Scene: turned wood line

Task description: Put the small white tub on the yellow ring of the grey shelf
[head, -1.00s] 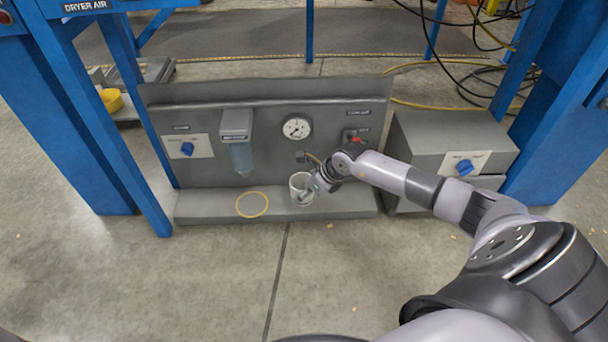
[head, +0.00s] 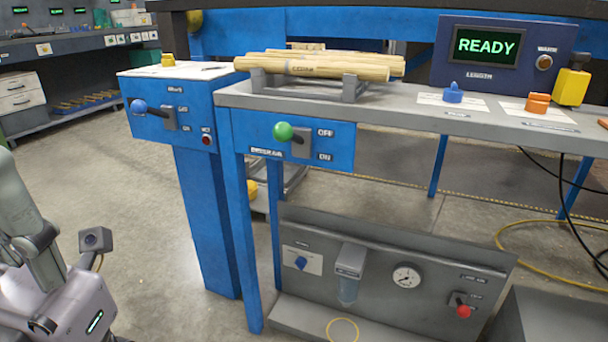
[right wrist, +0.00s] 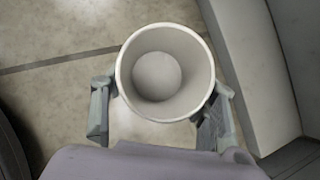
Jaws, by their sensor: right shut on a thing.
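The small white tub (right wrist: 165,72) is in the right wrist view, seen from above into its open, empty-looking inside. My right gripper (right wrist: 160,115) is shut on it, one finger on each side. Concrete floor shows around the tub. The yellow ring (head: 342,330) lies on the ledge of the grey shelf (head: 290,322), low in the head view and partly cut off by the bottom edge. Nothing stands on the visible part of the ring. The right gripper is outside the head view, and no left gripper fingers show.
The shelf's back panel carries a gauge (head: 406,277), a red knob (head: 463,311) and a filter bowl (head: 348,288) behind the ring. A bench (head: 400,108) with wooden rods (head: 320,67) stands above, on blue legs. A grey box (head: 565,320) is at right.

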